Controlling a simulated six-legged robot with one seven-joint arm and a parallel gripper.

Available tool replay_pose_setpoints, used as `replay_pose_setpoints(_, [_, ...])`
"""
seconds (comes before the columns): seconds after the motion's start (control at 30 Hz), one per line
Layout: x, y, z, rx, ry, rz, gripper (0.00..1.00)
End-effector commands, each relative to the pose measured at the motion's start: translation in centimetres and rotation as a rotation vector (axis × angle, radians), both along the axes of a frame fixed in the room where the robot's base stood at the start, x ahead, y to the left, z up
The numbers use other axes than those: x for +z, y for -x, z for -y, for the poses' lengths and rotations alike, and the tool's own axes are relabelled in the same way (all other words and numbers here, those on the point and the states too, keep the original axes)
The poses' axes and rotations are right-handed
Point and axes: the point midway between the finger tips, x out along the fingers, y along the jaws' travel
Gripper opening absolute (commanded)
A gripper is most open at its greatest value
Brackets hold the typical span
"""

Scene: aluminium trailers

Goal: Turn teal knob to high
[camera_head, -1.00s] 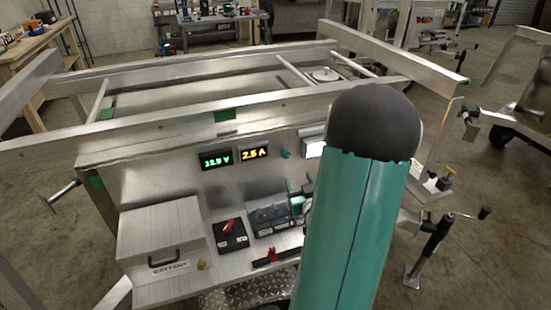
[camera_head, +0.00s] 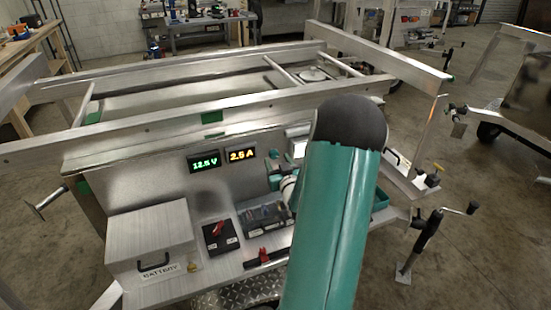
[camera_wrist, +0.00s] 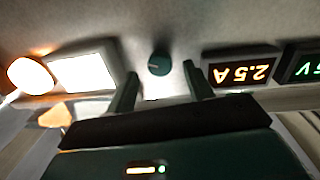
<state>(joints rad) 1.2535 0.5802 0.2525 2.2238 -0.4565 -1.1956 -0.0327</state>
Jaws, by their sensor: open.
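The teal knob (camera_wrist: 159,64) is a small round dial on the grey metal panel. In the wrist view it has a pale mark on its left side. My gripper (camera_wrist: 160,76) is open, with one finger on each side of the knob in the picture. A gap shows between each finger and the knob, and I cannot tell how far the tips are from the panel. In the head view the knob (camera_head: 273,153) is small, just right of the amber display, and my gripper beside it is largely hidden behind my arm.
The amber display (camera_head: 241,155) reads 2.5 A and the green display (camera_head: 204,164) 12.5 V. A lit white screen (camera_wrist: 84,73) and a glowing round lamp (camera_wrist: 30,75) are left in the wrist view. A frame rail (camera_head: 150,133) crosses above.

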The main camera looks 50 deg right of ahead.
Motion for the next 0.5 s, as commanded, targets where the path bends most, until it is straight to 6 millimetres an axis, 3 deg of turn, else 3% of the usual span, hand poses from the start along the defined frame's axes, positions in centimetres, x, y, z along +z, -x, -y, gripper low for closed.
replay_pose_setpoints(0.2, [0.0, -2.1, 1.3, 0.003, 0.0, -0.002, 0.52])
replay_pose_setpoints(0.5, [0.0, -2.3, 1.5, 0.002, 0.0, -0.001, 0.52])
